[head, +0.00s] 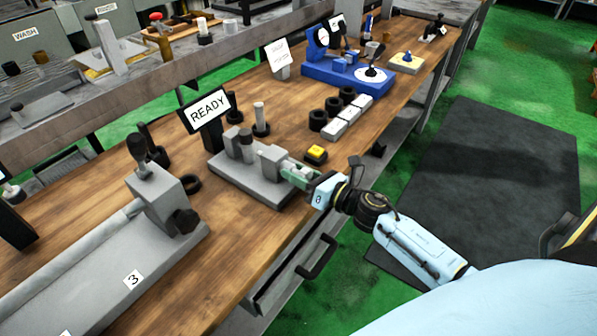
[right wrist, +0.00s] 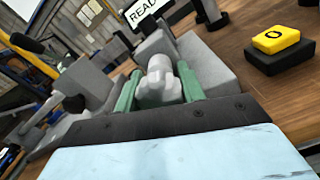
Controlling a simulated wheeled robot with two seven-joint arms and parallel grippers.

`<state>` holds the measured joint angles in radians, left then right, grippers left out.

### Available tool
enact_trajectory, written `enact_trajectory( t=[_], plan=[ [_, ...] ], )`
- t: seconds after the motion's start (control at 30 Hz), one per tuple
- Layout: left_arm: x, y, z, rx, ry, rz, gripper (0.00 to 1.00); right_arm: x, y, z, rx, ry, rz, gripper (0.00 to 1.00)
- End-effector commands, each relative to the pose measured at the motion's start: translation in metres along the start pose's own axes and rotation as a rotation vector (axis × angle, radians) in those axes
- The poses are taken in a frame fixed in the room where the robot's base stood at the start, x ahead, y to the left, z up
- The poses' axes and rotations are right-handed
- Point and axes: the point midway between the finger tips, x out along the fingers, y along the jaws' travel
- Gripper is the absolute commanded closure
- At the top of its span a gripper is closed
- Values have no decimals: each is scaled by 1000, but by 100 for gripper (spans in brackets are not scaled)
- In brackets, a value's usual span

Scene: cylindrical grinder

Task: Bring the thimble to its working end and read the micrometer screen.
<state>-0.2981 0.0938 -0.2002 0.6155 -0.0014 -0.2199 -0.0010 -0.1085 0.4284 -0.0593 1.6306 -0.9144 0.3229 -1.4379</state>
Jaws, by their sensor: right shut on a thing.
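The grey micrometer (head: 250,175) sits on a grey base on the wooden bench. Its screen (head: 208,108) stands behind it and reads "READY"; the screen also shows, cut off, in the right wrist view (right wrist: 143,10). My right gripper (head: 293,172) reaches in from the right at the micrometer's near end. In the right wrist view, its green fingers are shut on the grey thimble (right wrist: 160,82), one on each side. In the head view the fingers mostly hide the thimble. My left gripper is not in view.
A yellow button (head: 317,152) on a black base stands just beyond my right gripper. White blocks (head: 340,122) and black rings lie farther along, before a blue gauge stand (head: 345,72). A long grey fixture marked 3 (head: 130,255) lies to the left. Bare wood shows in front.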

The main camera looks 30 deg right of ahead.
Motion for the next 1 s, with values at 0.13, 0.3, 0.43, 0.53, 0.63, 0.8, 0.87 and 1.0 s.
enact_trajectory(
  t=[0.13, 0.3, 0.43, 0.53, 0.63, 0.8, 0.87, 1.0],
  plan=[
    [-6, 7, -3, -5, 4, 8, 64, 0, 0, 1, 130, 1, 0, 84],
    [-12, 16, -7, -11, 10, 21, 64, 0, 0, 2, 294, 0, 0, 84],
    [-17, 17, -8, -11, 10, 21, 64, 0, 0, 2, 417, 1, -1, 84],
    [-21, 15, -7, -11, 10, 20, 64, 0, 0, 2, 513, 0, 0, 84],
    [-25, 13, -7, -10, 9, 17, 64, 0, 0, 2, 608, 0, 0, 84],
    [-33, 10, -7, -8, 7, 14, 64, 0, 0, 2, 769, 0, -1, 84],
    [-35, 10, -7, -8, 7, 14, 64, 0, 0, 2, 827, -1, -1, 84],
    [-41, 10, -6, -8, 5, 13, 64, 0, 0, 2, 960, 0, -1, 84]
  ],
)
